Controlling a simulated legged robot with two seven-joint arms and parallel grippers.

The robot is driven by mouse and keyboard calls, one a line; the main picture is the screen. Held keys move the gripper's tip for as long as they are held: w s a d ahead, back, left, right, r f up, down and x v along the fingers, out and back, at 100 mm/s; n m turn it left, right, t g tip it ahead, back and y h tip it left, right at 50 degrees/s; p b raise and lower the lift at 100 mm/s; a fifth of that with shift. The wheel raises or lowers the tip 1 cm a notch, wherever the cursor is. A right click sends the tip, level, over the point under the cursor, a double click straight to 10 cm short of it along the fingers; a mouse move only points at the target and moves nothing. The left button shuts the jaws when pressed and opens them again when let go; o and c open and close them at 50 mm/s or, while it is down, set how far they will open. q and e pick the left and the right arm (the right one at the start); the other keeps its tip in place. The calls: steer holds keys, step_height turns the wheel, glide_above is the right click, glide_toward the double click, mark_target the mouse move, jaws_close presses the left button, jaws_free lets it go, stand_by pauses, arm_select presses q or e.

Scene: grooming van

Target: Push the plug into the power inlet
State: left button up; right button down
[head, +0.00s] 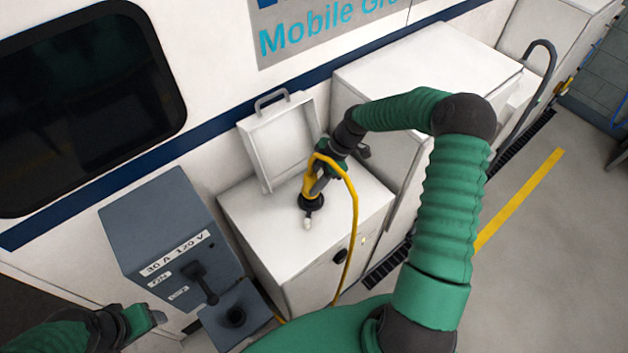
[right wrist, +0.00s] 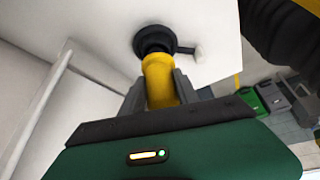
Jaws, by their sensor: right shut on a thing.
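The yellow plug (right wrist: 160,82) is between the fingers of my right gripper (right wrist: 162,90), which is shut on it. In the head view my right gripper (head: 315,184) is over the white cabinet top. The black round power inlet (head: 311,202) is on that top, and it also shows in the right wrist view (right wrist: 152,36). The plug's front end meets the inlet's dark ring in the picture; how deep it sits is hidden. A yellow cable (head: 354,220) arcs from the plug down the cabinet's front. My left gripper (head: 150,318) is at the lower left, away from the inlet; its jaws are unclear.
The white cabinet (head: 255,215) has a raised lid (head: 278,142) behind the inlet. A small pale piece (head: 307,223) sits beside the inlet. A grey power box (head: 165,225) labelled 30 A 120 V stands to the left. A taller white cabinet (head: 420,65) stands to the right.

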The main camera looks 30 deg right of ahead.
steer(key=shift+f, duration=0.3)
steer(key=shift+f+b, duration=0.4)
steer(key=shift+f, duration=0.05)
steer(key=shift+f+b, duration=0.45)
steer(key=shift+f, duration=0.15)
stand_by(0.7)
steer(key=c, duration=0.8)
jaws_free()
